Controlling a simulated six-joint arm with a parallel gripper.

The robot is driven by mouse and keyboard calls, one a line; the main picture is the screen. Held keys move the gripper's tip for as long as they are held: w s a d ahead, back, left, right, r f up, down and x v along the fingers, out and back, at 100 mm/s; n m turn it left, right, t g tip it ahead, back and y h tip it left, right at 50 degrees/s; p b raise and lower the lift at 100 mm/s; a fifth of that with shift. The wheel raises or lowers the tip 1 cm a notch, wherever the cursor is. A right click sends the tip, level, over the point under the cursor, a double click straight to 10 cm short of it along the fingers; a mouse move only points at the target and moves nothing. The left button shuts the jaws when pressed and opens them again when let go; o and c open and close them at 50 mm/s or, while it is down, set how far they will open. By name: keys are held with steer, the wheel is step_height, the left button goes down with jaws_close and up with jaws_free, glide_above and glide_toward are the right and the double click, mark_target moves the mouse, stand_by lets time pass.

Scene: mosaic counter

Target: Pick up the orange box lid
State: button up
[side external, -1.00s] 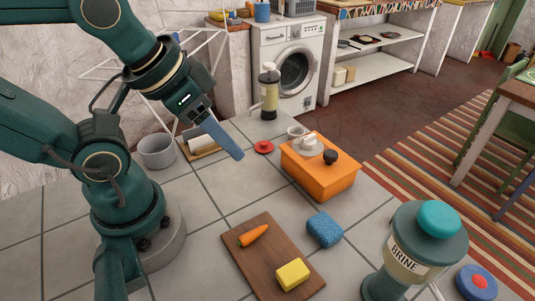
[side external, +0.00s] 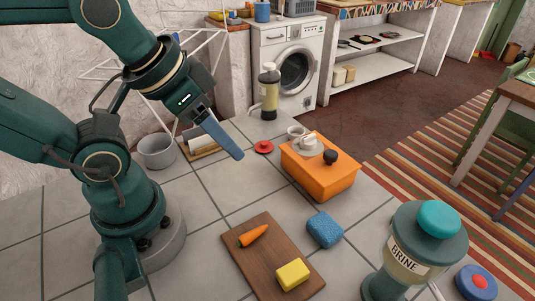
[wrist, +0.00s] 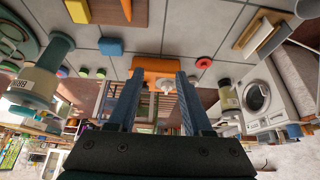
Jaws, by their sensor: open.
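A small white item (side external: 308,145) appears to rest on the lid's far part. My gripper (side external: 236,153) has long blue fingers and is above the counter, left of the box and apart from it. In the wrist view my gripper (wrist: 158,73) is open and empty, its fingertips apart. The orange box (wrist: 155,62) shows between and beyond them; the knob cannot be made out there.
A red disc (side external: 263,147) and a white cup (side external: 295,131) are close to the box's left and far sides. A pump bottle (side external: 269,95) stands behind. A blue sponge (side external: 324,230), a wooden board (side external: 250,265) and a BRINE dispenser (side external: 408,262) are in front. Bare tiles lie left of the box.

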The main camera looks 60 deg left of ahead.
steer(key=shift+o, duration=0.3)
steer(key=o, duration=0.4)
steer(key=w+r, duration=0.4)
steer(key=r, duration=0.1)
steer(key=g, duration=0.6)
glide_above(309, 136)
step_height(309, 136, down, 9)
steer(key=shift+w+f, duration=0.1)
steer(key=shift+f, duration=2.65)
